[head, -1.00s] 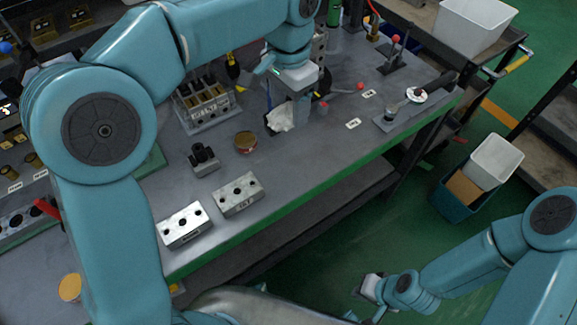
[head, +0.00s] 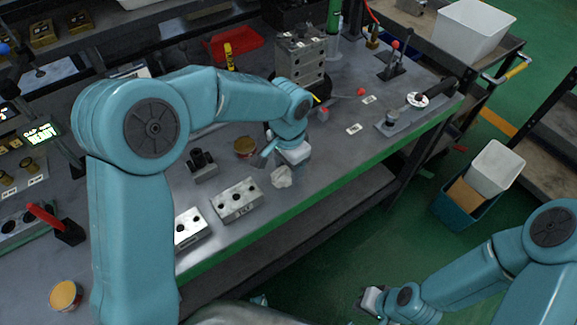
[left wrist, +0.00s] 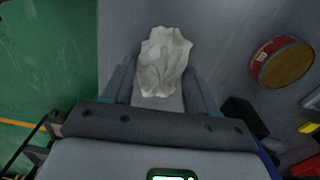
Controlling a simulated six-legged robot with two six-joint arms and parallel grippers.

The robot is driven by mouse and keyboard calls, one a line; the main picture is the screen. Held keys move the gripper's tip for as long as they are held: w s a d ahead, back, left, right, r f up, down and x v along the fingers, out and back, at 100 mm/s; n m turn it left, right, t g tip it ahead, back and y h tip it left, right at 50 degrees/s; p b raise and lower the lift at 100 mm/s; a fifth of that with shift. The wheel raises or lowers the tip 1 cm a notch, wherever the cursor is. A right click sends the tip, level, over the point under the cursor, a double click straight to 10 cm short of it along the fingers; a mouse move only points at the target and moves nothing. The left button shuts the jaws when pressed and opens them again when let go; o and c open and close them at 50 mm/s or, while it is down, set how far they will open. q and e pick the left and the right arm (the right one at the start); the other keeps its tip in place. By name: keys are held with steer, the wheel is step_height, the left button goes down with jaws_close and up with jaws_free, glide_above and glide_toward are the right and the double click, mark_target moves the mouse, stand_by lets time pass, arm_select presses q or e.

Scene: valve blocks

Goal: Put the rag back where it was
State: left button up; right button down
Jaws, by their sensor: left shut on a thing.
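The rag (head: 281,177) is a crumpled white cloth near the front edge of the grey bench, to the right of a silver valve block (head: 237,201). My left gripper (head: 287,166) is shut on it, and the gripper body hides its upper part in the head view. In the left wrist view the rag (left wrist: 163,58) sits between the two fingers, with grey bench top around it. I cannot tell whether it touches the bench. My right gripper (head: 370,301) is low over the floor, away from the bench, too small to read.
A second valve block (head: 190,228) stands left of the first. A stacked metal block (head: 300,60) and a lever tool (head: 415,103) stand farther back.

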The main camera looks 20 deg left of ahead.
arm_select(q)
steer(key=shift+f, duration=0.2)
steer(key=o, duration=0.9)
steer(key=shift+o, duration=0.2)
steer(key=shift+r, duration=0.1)
steer(key=shift+r, duration=0.2)
step_height(320, 180, up, 12)
steer(key=p, duration=0.1)
